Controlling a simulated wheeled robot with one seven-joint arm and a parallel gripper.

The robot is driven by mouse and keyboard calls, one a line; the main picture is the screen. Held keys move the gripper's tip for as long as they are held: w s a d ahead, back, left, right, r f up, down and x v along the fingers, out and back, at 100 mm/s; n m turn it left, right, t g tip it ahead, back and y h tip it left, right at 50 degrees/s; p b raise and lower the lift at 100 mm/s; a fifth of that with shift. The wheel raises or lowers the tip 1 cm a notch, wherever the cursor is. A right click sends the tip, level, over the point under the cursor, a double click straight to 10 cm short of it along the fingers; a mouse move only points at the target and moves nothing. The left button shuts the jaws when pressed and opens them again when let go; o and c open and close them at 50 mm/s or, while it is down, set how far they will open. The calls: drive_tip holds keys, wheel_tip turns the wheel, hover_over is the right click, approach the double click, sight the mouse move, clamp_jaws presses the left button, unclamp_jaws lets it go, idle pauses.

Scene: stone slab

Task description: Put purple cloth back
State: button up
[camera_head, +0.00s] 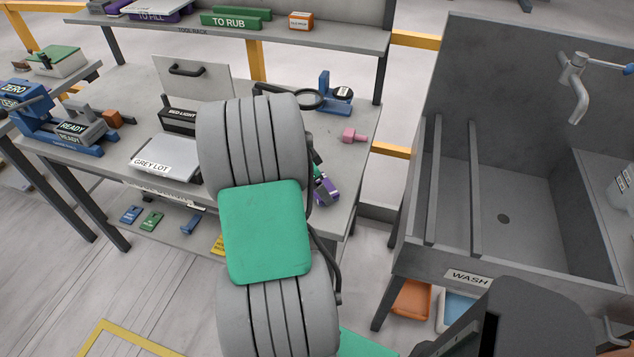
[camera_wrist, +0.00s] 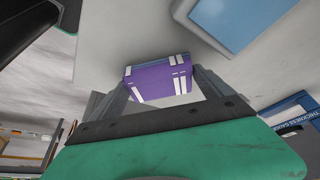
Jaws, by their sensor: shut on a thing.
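The purple cloth (camera_wrist: 158,80) is a folded block with white stripes. In the wrist view it sits between the two fingers of my gripper (camera_wrist: 165,88), which is shut on it. In the head view the purple cloth (camera_head: 327,191) shows at the right edge of the workbench, partly hidden behind my arm. My gripper is mostly hidden there by the arm links. I cannot tell from these views whether the cloth touches a surface.
The workbench holds a grey lot tray (camera_head: 165,158), a magnifier (camera_head: 303,97) and a pink piece (camera_head: 354,136). A rack above (camera_head: 335,36) bears a green TO RUB block (camera_head: 236,19) and a purple TO FILL block (camera_head: 152,16). A wash sink (camera_head: 540,190) stands right.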

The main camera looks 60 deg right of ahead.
drive_tip(key=shift+f, duration=0.2)
drive_tip(key=o, duration=1.1)
drive_tip(key=shift+c, duration=0.2)
drive_tip(key=shift+r, duration=0.1)
drive_tip(key=v, duration=1.2)
drive_tip(key=w+a+r+n+t, duration=0.2)
drive_tip(key=w+a+n, duration=0.4)
drive_tip(key=w+a, duration=0.15)
drive_tip(key=w+a+n+t+y, duration=0.1)
drive_tip(key=a+n+t+y, duration=0.2)
drive_tip(key=a+n, duration=1.6)
drive_tip(key=a+t, duration=0.1)
drive_tip(key=a, duration=1.1)
drive_tip(key=shift+w+a+f+n+y+b, duration=0.2)
drive_tip(key=shift+w+n+y+b, duration=0.1)
drive_tip(key=shift+w+y+b, duration=0.1)
